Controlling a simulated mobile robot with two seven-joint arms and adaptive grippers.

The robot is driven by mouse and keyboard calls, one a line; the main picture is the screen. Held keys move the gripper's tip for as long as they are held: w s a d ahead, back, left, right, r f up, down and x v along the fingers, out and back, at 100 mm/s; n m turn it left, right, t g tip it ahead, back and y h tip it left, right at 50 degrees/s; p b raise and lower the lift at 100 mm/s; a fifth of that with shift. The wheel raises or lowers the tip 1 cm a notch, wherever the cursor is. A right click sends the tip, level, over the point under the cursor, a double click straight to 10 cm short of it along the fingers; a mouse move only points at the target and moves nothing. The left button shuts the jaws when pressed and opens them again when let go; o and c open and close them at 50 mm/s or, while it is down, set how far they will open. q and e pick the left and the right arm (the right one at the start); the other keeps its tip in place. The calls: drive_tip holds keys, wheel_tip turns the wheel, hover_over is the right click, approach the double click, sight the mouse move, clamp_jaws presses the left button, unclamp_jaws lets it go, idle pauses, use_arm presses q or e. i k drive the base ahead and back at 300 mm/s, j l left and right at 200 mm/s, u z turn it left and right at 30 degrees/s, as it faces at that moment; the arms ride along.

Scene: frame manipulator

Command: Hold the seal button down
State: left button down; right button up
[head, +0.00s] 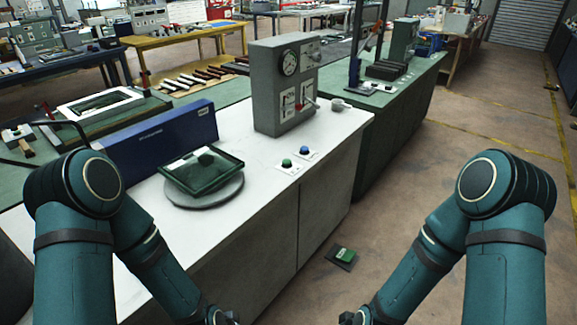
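Two push buttons sit on the white counter (232,222), a green button (286,163) and a blue button (304,150), each on a small white plate. I cannot read which one is the seal button. A grey control box (275,90) with a round gauge and a red-handled switch stands just behind them. My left gripper (226,316) shows only in part at the bottom edge, below the counter's front. My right gripper (350,318) shows only in part at the bottom edge, over the floor. Both are well apart from the buttons. Their fingers are cut off by the picture edge.
A dark green frame (202,170) rests on a round grey turntable (205,193) left of the buttons. A blue box (160,142) stands behind it. A green pedal (344,254) lies on the floor before the counter. Open floor lies right.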

sight(286, 161)
drive_tip(key=i+l+u, duration=0.1)
drive_tip(key=i+l, duration=1.3)
drive_tip(key=i, duration=0.05)
